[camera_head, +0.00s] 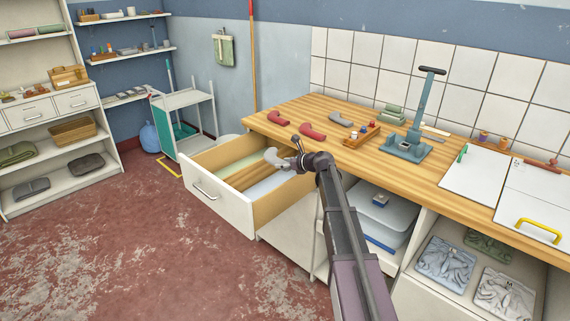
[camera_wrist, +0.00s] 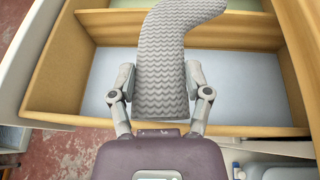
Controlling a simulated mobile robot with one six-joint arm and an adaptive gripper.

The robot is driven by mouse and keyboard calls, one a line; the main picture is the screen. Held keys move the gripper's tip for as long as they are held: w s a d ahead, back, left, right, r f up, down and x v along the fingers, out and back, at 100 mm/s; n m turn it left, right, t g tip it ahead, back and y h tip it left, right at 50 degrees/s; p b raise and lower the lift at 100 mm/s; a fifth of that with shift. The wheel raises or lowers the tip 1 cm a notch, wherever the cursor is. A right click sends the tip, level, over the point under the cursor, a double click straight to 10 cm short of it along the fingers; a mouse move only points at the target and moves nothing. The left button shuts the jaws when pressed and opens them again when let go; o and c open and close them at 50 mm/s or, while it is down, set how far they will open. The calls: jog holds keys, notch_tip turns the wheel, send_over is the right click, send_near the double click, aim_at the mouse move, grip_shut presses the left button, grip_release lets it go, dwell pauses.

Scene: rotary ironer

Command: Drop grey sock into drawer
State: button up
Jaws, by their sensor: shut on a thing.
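A grey sock with a zigzag knit (camera_wrist: 160,70) is held between the two fingers of my gripper (camera_wrist: 161,88). In the head view the sock (camera_head: 276,158) is over the open drawer (camera_head: 212,197), with my gripper (camera_head: 297,160) to its right. The drawer is pulled out of the white cabinet under the counter and has a wooden divider. One compartment has a green floor (camera_head: 226,165), the other a pale blue floor (camera_head: 265,185). In the wrist view the sock spans above the divider (camera_wrist: 110,29), its near end over the pale blue floor (camera_wrist: 85,92). The sock hides part of both compartments.
On the wooden counter (camera_head: 262,118) lie two red socks (camera_head: 312,131) and another grey sock (camera_head: 340,119). A wooden tray (camera_head: 362,135) and a blue-grey press (camera_head: 408,147) stand to their right. A white trolley (camera_head: 185,115) stands left of the drawer.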

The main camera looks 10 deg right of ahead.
jog(key=shift+f+b, duration=0.3)
jog(key=shift+f, duration=0.2)
jog(key=o, duration=0.8)
